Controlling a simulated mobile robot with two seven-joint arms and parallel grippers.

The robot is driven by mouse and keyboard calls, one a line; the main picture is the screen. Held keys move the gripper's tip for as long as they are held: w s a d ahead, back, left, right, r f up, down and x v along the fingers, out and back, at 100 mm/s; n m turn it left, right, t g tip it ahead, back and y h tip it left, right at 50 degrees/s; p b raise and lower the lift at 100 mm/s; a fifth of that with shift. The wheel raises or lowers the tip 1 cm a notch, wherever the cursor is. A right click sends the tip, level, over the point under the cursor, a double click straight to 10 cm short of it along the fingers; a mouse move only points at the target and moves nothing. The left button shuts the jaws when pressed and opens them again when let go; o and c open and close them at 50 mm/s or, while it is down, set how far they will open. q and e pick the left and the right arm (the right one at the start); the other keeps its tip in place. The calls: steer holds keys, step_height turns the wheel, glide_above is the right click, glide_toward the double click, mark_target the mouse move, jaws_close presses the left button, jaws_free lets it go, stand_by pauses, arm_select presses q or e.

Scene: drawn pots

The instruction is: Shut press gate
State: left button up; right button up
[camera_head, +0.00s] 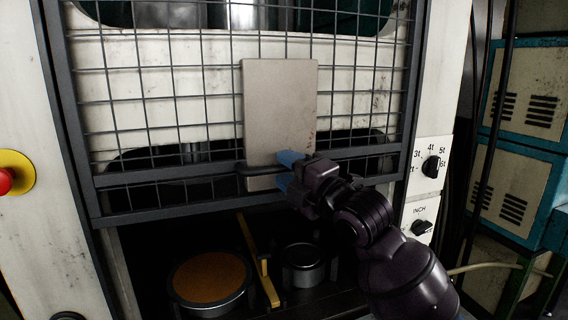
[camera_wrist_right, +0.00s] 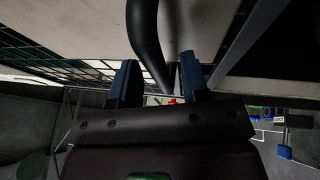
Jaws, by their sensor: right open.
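The press gate (camera_head: 190,112), a dark-framed wire mesh, covers the upper part of the press opening. Its bottom edge is raised, leaving a gap below. A plain plate (camera_head: 280,105) sits on the mesh, with a dark bar handle (camera_head: 256,170) at its lower end. My right gripper (camera_head: 288,170) is at the handle's right part, blue fingers open. In the wrist view, the dark handle (camera_wrist_right: 148,40) runs between the two fingers of my right gripper (camera_wrist_right: 158,82); contact cannot be told. My left gripper is not in view.
Below the gate stand a wide pot with an orange-brown top (camera_head: 210,278) and a smaller metal pot (camera_head: 302,266), with a yellow bar (camera_head: 262,262) between them. A red button (camera_head: 5,181) is at left, dials (camera_head: 431,166) at right. Blue-edged cabinets (camera_head: 520,95) stand further right.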

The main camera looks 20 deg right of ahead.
steer(key=shift+w+a+r, duration=0.1)
steer(key=shift+w+a, duration=0.15)
steer(key=shift+w, duration=0.25)
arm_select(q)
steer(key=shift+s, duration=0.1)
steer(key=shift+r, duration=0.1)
arm_select(e)
jaws_close()
step_height(320, 180, down, 42)
steer(key=b, duration=1.6)
steer(key=shift+f+b, duration=0.25)
steer(key=shift+b, duration=0.05)
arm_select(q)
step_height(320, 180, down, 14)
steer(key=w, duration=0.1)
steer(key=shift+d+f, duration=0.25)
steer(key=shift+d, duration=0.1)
